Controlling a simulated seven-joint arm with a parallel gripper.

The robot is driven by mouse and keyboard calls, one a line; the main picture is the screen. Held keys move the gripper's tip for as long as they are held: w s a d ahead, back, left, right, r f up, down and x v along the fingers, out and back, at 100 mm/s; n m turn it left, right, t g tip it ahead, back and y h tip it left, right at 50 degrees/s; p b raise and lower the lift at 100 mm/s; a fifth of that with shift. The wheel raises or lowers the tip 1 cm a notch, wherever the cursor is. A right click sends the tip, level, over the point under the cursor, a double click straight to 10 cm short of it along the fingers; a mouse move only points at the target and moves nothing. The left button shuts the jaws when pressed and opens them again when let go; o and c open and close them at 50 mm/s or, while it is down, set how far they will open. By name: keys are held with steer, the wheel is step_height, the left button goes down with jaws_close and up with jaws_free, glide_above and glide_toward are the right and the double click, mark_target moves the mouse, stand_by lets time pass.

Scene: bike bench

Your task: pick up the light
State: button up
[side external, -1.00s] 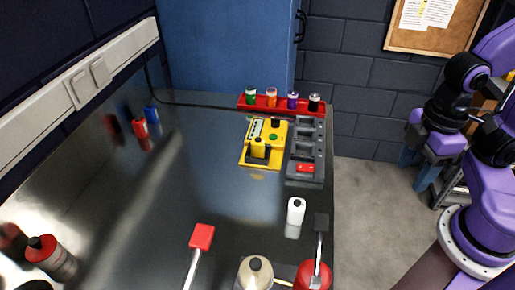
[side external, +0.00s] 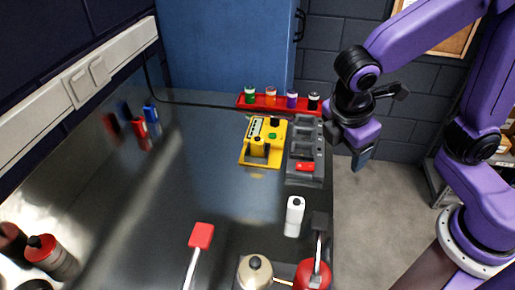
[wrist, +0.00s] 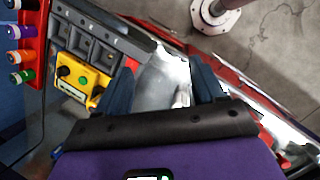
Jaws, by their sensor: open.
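I cannot tell for sure which thing is the light. My gripper (side external: 363,157) is open, above and to the right of the tray, out past the bench edge. Its two dark fingers stand apart in the wrist view (wrist: 168,84), with no object gripped between them.
A yellow device (side external: 262,143) sits left of the tray. A red rack (side external: 262,104) with several coloured bottles stands behind. A red-headed tool (side external: 201,236) and round containers are nearer. The bench middle is clear.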

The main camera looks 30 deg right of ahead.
steer(key=w+a+f+n+t+h, duration=0.15)
steer(key=w+a+n+h, duration=0.3)
steer(key=w+a, duration=0.7)
steer(key=n+t+h, duration=0.2)
steer(key=t+h, duration=0.1)
steer(key=h, duration=0.1)
glide_toward(256, 140)
steer(key=x, duration=0.4)
steer(key=shift+s+f, duration=0.35)
steer(key=shift+w+r+x, duration=0.1)
steer(key=shift+x, duration=0.75)
steer(key=shift+w+r+x, duration=0.15)
steer(key=shift+x, duration=0.75)
steer(key=shift+w+r+x, duration=0.1)
steer(key=shift+x, duration=0.75)
steer(key=shift+c, duration=0.3)
jaws_close()
